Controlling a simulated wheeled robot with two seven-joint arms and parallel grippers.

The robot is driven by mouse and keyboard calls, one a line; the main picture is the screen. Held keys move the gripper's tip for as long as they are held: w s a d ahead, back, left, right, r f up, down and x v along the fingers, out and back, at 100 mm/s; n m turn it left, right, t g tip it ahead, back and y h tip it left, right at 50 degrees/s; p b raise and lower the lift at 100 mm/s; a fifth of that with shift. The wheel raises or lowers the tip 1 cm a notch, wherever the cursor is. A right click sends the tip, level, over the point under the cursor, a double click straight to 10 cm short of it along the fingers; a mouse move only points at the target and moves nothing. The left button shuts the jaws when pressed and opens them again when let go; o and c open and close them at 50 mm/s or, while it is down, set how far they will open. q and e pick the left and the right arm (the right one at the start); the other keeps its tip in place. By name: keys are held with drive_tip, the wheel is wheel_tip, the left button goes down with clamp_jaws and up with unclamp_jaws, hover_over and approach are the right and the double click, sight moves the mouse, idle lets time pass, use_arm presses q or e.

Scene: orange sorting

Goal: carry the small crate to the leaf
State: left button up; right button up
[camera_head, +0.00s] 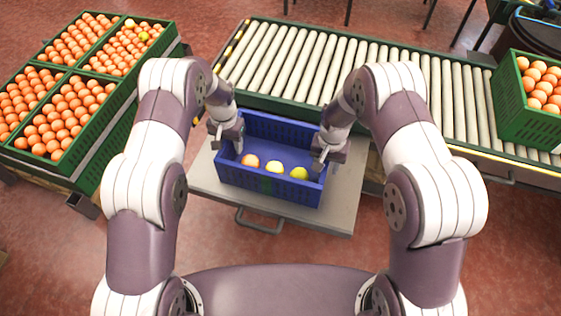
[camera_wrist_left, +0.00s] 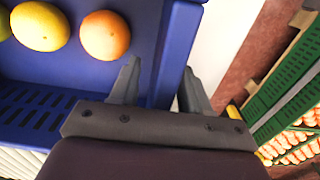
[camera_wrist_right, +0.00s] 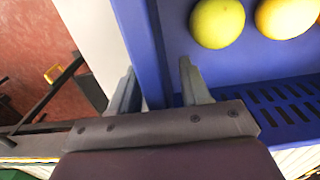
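The small blue crate (camera_head: 268,187) stands level over the grey leaf (camera_head: 330,215) beside the conveyor and appears to rest on it. Inside lie an orange fruit (camera_head: 250,160), a yellow one (camera_head: 274,167) and a yellow-green one (camera_head: 299,173). My left gripper (camera_head: 226,140) is at the crate's left end wall. In the left wrist view its fingers (camera_wrist_left: 160,88) are apart, one on each side of the wall. My right gripper (camera_head: 322,156) is at the right end wall. Its fingers (camera_wrist_right: 158,85) are also apart, astride that wall.
A roller conveyor (camera_head: 300,62) runs behind the leaf. A green crate of oranges (camera_head: 520,118) stands on its right end. Large green crates of oranges (camera_head: 105,125) stand at the left. The leaf has bare room in front and right of the blue crate.

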use_arm(q)
wheel_tip(320, 180, up, 12)
drive_tip(key=shift+f, duration=0.1)
use_arm(e)
drive_tip(key=shift+r, duration=0.15)
wheel_tip(320, 180, up, 12)
drive_tip(key=shift+f, duration=0.1)
idle(0.6)
